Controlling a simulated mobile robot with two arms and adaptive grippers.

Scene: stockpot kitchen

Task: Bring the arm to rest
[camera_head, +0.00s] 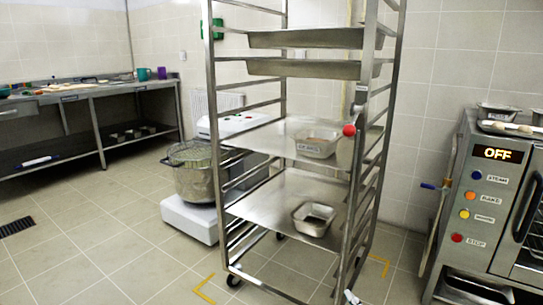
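Neither of my grippers shows in the head view, and no part of my arms can be made out. A tall steel rack (211,90) on casters stands in the middle of the view. Two deep trays (305,38) sit in its upper part. Two wide flat shelves below each bear a small metal pan: the upper pan (317,146) has a label on its front, and the lower pan (313,218) looks dark inside.
A stockpot (192,172) stands on a white floor scale (190,220) behind the rack at left. A steel counter (90,90) runs along the left wall. An oven (489,200) reading "OFF" stands at right. The left foreground floor (90,245) is clear.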

